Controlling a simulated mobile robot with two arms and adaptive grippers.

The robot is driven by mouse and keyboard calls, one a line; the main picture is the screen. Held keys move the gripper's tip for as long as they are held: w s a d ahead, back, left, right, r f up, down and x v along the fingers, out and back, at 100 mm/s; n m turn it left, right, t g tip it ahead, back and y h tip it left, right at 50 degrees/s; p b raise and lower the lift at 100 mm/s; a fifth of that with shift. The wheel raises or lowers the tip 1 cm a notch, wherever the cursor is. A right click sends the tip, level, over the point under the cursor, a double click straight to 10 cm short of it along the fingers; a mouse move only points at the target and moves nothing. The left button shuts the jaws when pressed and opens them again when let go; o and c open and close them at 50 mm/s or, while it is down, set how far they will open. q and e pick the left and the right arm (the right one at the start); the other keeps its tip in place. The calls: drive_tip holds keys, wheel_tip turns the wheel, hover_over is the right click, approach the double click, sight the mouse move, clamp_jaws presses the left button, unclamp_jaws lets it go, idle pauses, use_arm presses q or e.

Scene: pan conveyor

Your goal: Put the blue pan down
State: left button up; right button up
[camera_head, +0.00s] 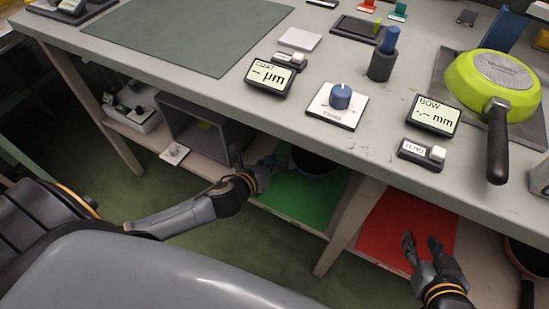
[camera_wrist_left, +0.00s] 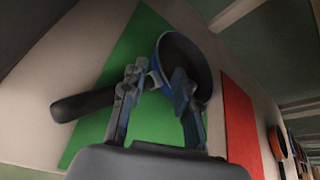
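The blue pan (camera_wrist_left: 205,62) has a blue outside, a dark inside and a black handle (camera_wrist_left: 82,103). It appears to lie open side up on the green mat (camera_wrist_left: 140,35); contact underneath is hidden. In the head view the pan (camera_head: 322,160) is partly covered by the tabletop, on the green mat (camera_head: 300,196) of the lower shelf. My left gripper (camera_head: 272,165) is at the pan's handle side. In the left wrist view its fingers (camera_wrist_left: 158,72) stand apart over the handle-rim joint, not visibly pinching it. My right gripper (camera_head: 422,240) is open and empty in front of the red mat (camera_head: 388,232).
The tabletop edge overhangs the lower shelf. A grey bin (camera_head: 205,140) stands left of the green mat, and a table leg (camera_head: 335,240) separates the mats. An orange pan (camera_head: 518,258) is at the lower right. A green pan (camera_head: 470,85) lies upside down on the table.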

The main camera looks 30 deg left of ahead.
use_arm(q)
drive_tip(key=shift+s+r, duration=0.15)
drive_tip(key=shift+s, duration=0.15)
drive_tip(key=shift+s+d+r+n, duration=0.1)
drive_tip(key=shift+s+d+n, duration=0.1)
drive_tip(key=shift+n, duration=0.2)
drive_tip(key=s+d+r+n+g, duration=0.1)
drive_tip(key=s+r+n, duration=0.3)
drive_tip(key=n, duration=1.1)
drive_tip(key=s+d+r+n+g, duration=0.2)
drive_tip(key=s+n, duration=0.5)
drive_tip(key=n, duration=0.7)
wheel_tip(320, 180, up, 2)
drive_tip(key=shift+d+r+n, duration=0.15)
drive_tip(key=shift+d+n, duration=0.25)
drive_tip(key=shift+d, duration=0.5)
use_arm(e)
drive_tip(key=shift+s+d+f+g, duration=0.15)
drive_tip(key=shift+s+f+g, duration=0.15)
